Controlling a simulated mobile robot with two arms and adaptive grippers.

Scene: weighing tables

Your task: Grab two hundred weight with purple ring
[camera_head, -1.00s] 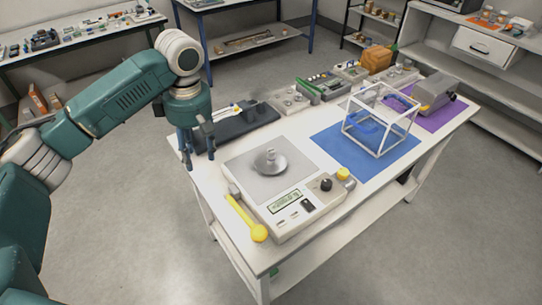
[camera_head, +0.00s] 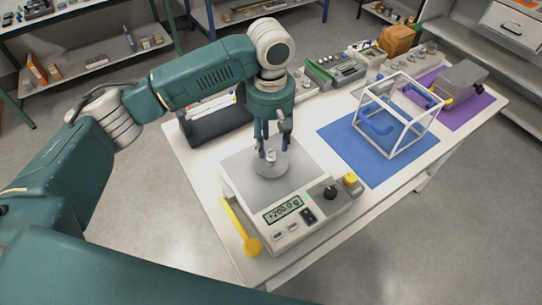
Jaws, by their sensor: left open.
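A digital scale (camera_head: 306,219) stands on the white table, and its display (camera_head: 283,212) reads about +200.0 g. A small metal weight (camera_head: 270,156) stands on the round metal pan (camera_head: 274,171) on top of the scale. I cannot make out a purple ring on it. My left gripper (camera_head: 271,151) points down over the pan, open, with its fingers on either side of the weight's top. The fingers partly hide the weight, and I cannot tell whether they touch it. My right gripper is not in view.
A yellow spoon-like tool (camera_head: 243,229) lies along the scale's left side. A white wire-frame cube (camera_head: 398,112) stands on a blue mat (camera_head: 343,143). A grey device (camera_head: 462,79) sits on the purple mat (camera_head: 471,107).

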